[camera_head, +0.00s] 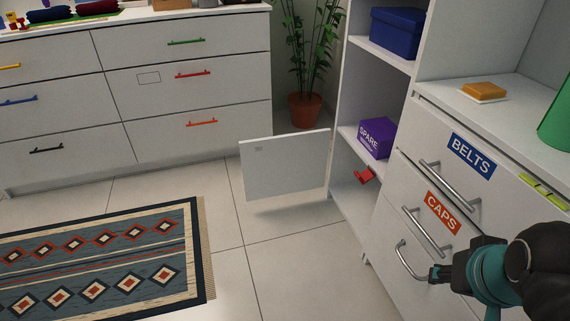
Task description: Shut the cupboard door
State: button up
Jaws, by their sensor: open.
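The cupboard door (285,168) is a small white panel at the lower left of the wardrobe (340,90). It stands open, swung out to the left over the floor, with its right edge by the wardrobe's side. A small grey mark shows near its top left. The compartment beside it is open, with a small red item (364,176) low inside. My gripper (436,274) is at the lower right, by the end of the lowest visible drawer handle (409,262). It is open, well to the right of the door; whether it touches the handle I cannot tell.
Drawers labelled BELTS (471,155) and CAPS (442,213) have protruding metal handles. A purple SPARE box (376,139) and a blue box (396,33) stand on shelves. A potted plant (305,110) stands behind the door. A rug (100,262) lies left; tiled floor before the door is clear.

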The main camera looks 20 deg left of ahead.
aim_at(283, 164)
jog(key=u, duration=1.9)
jog(key=i, duration=3.85)
jog(key=z, duration=3.75)
